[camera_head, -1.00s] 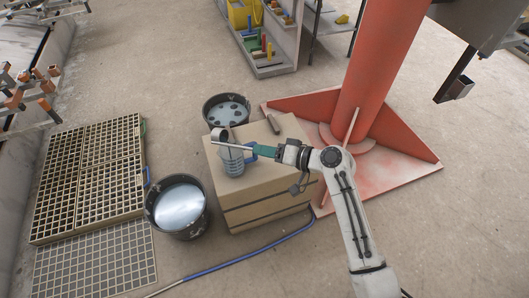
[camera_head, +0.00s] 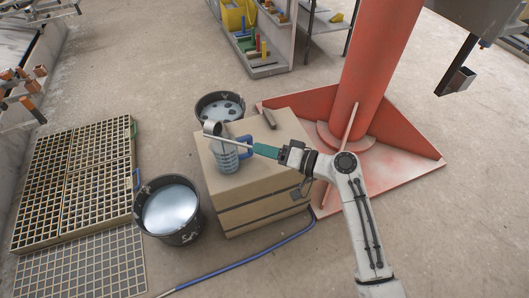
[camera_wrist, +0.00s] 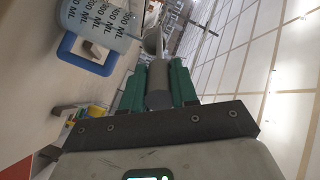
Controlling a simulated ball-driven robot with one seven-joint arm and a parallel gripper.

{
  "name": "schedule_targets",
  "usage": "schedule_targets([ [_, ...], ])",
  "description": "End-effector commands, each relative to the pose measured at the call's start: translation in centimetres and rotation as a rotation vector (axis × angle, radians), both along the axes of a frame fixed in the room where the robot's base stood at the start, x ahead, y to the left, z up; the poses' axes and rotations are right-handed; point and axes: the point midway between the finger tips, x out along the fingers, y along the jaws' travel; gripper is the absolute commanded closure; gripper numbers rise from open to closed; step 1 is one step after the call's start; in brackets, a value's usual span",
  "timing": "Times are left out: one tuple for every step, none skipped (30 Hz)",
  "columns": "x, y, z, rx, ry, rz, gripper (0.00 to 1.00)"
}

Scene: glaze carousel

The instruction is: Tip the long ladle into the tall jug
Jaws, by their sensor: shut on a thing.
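The tall jug (camera_head: 226,160) is clear with dark markings and a blue handle. It stands upright on the cardboard box. The long ladle (camera_head: 235,143) has a thin grey handle and a metal cup (camera_head: 212,128). My gripper (camera_head: 266,152), with green fingers, is shut on the ladle's handle, right of the jug. The ladle reaches left across the jug's top, its cup at the upper left of the rim; whether it touches the rim is unclear. In the wrist view, the gripper (camera_wrist: 159,88) grips the ladle (camera_wrist: 153,42), beside the jug (camera_wrist: 103,22). The cup's contents are hidden.
The cardboard box (camera_head: 262,190) also bears a small dark object (camera_head: 269,119). A bucket of pale liquid (camera_head: 171,210) stands left of it, another dark bucket (camera_head: 220,107) behind. A red column (camera_head: 375,70) rises at right. A blue hose (camera_head: 255,255) lies in front.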

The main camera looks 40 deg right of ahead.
Motion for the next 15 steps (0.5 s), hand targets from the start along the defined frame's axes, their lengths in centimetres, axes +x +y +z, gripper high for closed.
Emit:
schedule_targets([
  [0.0,-0.1,-0.6,0.003,-0.009,0.000,1.00],
  [-0.1,-0.1,-0.6,0.006,-0.014,-0.001,1.00],
  [-0.1,-0.1,-0.8,0.009,-0.020,-0.001,1.00],
  [-0.2,-0.1,-0.9,0.011,-0.025,-0.001,1.00],
  [-0.2,-0.1,-1.0,0.013,-0.029,0.000,1.00],
  [-0.2,-0.1,-1.1,0.017,-0.035,-0.001,1.00],
  [-0.3,-0.1,-1.2,0.020,-0.040,0.000,1.00],
  [-0.3,-0.2,-1.3,0.022,-0.045,-0.001,1.00],
  [-0.3,-0.2,-1.5,0.025,-0.050,-0.001,1.00],
  [-0.3,-0.2,-1.5,0.027,-0.055,0.000,1.00],
  [-0.3,-0.2,-1.6,0.029,-0.059,0.000,1.00],
  [-0.3,-0.2,-1.7,0.033,-0.065,0.000,1.00],
  [-0.3,-0.2,-1.8,0.035,-0.070,0.000,1.00],
  [-0.3,-0.2,-1.9,0.037,-0.075,-0.001,1.00],
  [-0.3,-0.2,-2.0,0.040,-0.081,-0.001,1.00],
])
